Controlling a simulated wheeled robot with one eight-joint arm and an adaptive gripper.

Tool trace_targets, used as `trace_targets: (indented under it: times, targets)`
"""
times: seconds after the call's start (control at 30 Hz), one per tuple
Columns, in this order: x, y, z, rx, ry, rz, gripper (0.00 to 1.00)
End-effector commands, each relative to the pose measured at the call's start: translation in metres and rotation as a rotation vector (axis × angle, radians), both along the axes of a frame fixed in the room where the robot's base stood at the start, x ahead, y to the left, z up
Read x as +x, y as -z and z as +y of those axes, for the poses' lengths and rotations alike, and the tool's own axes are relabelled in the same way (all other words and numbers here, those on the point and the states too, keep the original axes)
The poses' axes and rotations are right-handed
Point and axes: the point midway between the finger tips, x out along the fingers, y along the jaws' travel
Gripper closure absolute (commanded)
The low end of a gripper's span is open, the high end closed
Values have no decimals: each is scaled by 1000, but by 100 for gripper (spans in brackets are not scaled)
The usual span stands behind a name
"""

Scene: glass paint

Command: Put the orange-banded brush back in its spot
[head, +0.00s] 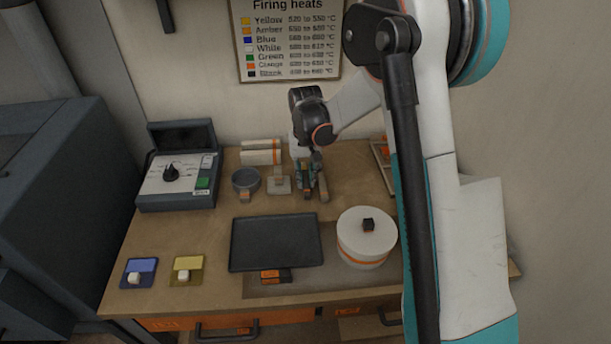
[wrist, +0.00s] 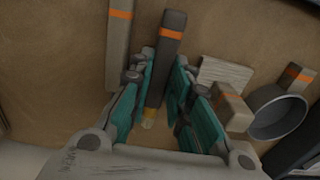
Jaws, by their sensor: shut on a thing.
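A dark brush with an orange band (wrist: 171,32) and a pale yellowish tip lies between the fingers of my gripper (wrist: 165,85) in the wrist view. My gripper (head: 309,166) is shut on this brush, low over the table; in the head view the fingers partly hide it. Beside it is a lighter wooden-handled piece with an orange band (wrist: 119,40), outside the fingers on the left in the wrist view. I cannot tell whether the held brush touches the table.
A pale slab with a block handle (head: 279,183) and a grey cup (head: 246,180) stand close left of my gripper. White rolls (head: 261,151) lie behind. A dark tray (head: 275,242) and a white lidded pot (head: 366,240) stand in front. A control box (head: 178,178) stands left.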

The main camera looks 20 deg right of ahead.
Motion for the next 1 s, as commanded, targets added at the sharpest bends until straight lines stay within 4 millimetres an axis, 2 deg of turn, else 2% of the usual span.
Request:
trace_targets:
  times: [1.0]
  targets:
    - [0, 4, 0, 0, 0, 0, 100]
